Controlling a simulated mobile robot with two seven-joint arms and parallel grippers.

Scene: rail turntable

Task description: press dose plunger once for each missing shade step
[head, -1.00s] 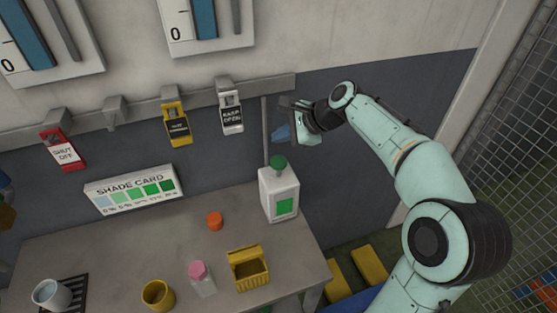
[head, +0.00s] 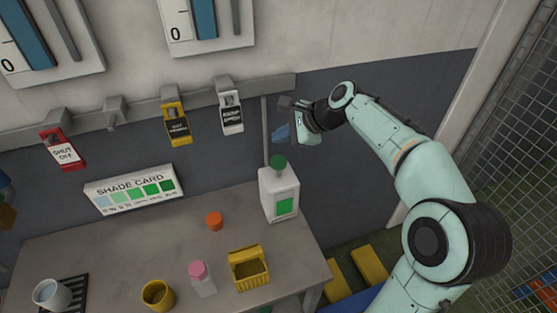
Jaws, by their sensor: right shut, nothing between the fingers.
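The dose dispenser is a white bottle (head: 279,191) with a green label, at the right end of the table. Its green plunger knob (head: 278,162) stands on top. My right gripper (head: 284,131) is shut and empty, above and slightly right of the plunger, apart from it. The shade card (head: 132,190) stands at the back of the table with a row of patches from pale blue to dark green. A pale cup (head: 52,293) sits on a dark grate (head: 76,284) at the front left. My left gripper is not in view.
On the table (head: 120,251) stand a yellow cup (head: 157,295), a pink-capped bottle (head: 202,279), a yellow basket (head: 247,269) and an orange cap (head: 214,221). A wall rail above holds red (head: 64,150), yellow (head: 177,124) and white (head: 231,108) tags. A mesh fence (head: 513,150) is at right.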

